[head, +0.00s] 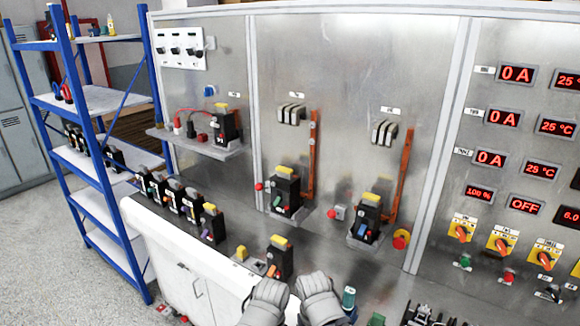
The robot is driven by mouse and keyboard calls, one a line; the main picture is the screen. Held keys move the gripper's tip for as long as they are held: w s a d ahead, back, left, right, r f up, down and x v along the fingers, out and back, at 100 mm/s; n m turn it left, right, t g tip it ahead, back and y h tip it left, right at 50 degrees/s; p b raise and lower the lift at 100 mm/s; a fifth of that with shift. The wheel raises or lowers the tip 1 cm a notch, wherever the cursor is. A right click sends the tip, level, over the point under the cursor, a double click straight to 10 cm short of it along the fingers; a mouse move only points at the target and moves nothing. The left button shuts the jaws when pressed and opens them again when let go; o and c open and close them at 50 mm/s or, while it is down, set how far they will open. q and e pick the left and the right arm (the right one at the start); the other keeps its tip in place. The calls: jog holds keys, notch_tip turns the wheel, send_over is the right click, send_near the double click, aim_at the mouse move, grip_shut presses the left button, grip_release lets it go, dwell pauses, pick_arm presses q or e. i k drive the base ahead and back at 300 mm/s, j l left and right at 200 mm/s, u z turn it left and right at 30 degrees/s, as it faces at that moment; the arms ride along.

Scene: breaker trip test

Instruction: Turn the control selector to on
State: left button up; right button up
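Three rotary selectors with orange handles on yellow plates sit in a row at the lower right of the metal panel: a left selector (461,231), a middle selector (502,241) and a right selector (545,255). Their handles appear slanted. Their labels are too small to read, so I cannot tell which one is the control selector or its exact position. A display (526,204) above them reads OFF in red. Neither of my grippers can be made out in the head view.
A white bench (175,245) with several breakers stands before the panel. Grey glove-like shapes (292,299) are at the bottom middle. A blue rack (100,150) stands left.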

aim_at(553, 292)
jog(key=z, duration=1.9)
jog(key=k+l, duration=0.05)
